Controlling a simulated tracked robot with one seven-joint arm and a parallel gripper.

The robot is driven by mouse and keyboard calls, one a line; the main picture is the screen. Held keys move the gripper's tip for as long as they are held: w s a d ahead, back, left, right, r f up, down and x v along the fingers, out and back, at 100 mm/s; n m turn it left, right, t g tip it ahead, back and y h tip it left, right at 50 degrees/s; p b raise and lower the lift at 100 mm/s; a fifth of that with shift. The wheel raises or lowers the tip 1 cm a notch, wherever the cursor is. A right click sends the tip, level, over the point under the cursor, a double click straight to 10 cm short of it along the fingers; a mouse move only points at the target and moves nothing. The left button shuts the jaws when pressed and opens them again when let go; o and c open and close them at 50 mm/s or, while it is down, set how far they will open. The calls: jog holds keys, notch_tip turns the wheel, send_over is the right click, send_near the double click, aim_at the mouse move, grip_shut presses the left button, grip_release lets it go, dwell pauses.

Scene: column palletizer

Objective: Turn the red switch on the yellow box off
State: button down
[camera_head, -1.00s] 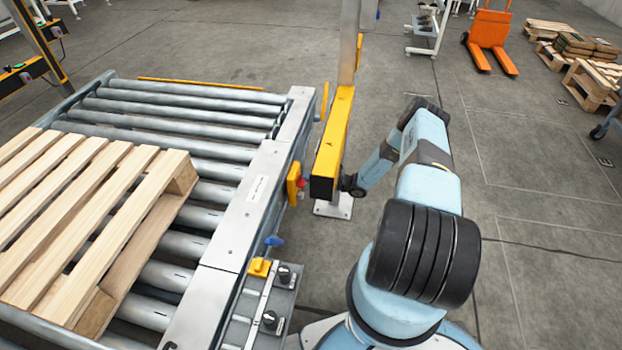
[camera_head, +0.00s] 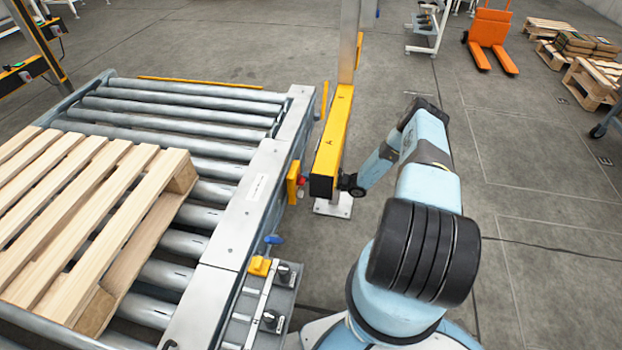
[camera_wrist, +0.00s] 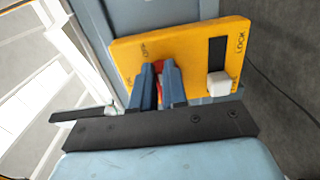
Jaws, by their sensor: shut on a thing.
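In the wrist view a yellow box (camera_wrist: 190,52) fills the upper middle, with lettering at its left and "LOCK" beside a dark slot at its right. The red switch (camera_wrist: 158,66) shows as a small patch of red between my fingertips; most of it is hidden. My gripper (camera_wrist: 158,74) has its two blue-grey fingers on either side of the switch, shut on it. The switch's exact angle cannot be told. In the head view the end of my arm meets the near end of a long yellow housing, and my fingers are hidden there.
A yellow housing (camera_head: 333,140) on a post stands beside my wrist. A roller conveyor (camera_head: 190,107) with a wooden pallet (camera_head: 85,205) is at the left. A small yellow plate (camera_head: 291,183) is on its side.

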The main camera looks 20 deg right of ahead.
jog(key=c, duration=1.1)
grip_release()
jog(key=shift+f, duration=0.15)
jog(key=shift+c, duration=0.2)
jog(key=shift+d, duration=0.1)
jog(key=v, duration=1.3)
jog(key=shift+s+d, duration=0.2)
